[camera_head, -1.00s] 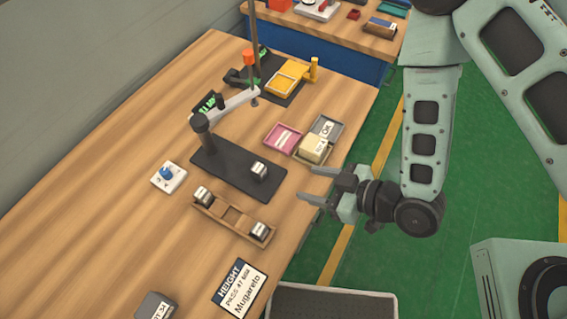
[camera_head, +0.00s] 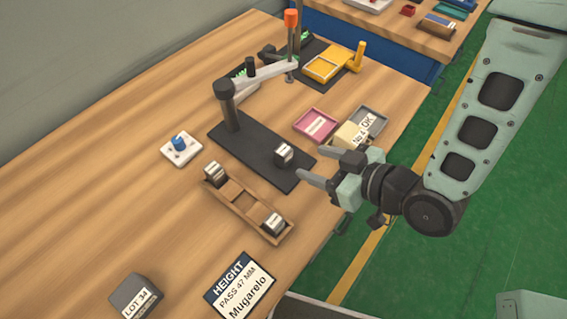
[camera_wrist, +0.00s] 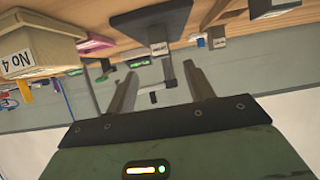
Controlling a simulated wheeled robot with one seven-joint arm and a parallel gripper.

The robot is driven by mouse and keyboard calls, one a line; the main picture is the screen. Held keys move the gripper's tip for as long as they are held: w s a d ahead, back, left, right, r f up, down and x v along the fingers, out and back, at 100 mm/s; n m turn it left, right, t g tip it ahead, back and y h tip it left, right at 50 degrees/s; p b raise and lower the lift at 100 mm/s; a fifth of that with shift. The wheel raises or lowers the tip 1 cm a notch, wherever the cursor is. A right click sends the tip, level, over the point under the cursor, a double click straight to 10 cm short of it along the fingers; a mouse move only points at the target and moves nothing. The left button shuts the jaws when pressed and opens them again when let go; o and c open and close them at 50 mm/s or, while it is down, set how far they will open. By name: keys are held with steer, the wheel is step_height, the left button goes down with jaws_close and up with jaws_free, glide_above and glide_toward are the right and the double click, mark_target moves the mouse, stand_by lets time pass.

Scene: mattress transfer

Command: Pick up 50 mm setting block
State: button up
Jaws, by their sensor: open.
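Three small dark blocks with white labels look alike, and I cannot read which is the 50 mm setting block. One block (camera_head: 284,153) stands on the black gauge plate (camera_head: 247,158). The other two sit in the end slots of the wooden rack (camera_head: 232,192): the far block (camera_head: 214,171) and the near block (camera_head: 273,223). The middle slot is empty. My gripper (camera_head: 312,163) is open and empty, just right of the block on the plate, its fingers pointing left. The wrist view shows that plate block (camera_wrist: 159,48) beyond the fingertips (camera_wrist: 160,68).
The gauge post and arm (camera_head: 228,105) rise from the plate's far end. A pink tray (camera_head: 316,125), grey tray (camera_head: 376,118) and cream No 4 box (camera_head: 350,136) lie beyond my gripper. A height sign (camera_head: 240,285) and LOT 34 block (camera_head: 136,294) stand in front.

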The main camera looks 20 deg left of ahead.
mark_target(289, 154)
steer(key=x, duration=0.4)
steer(key=shift+r, duration=0.1)
steer(key=shift+p+x, duration=0.55)
steer(key=shift+x, duration=2.5)
jaws_close()
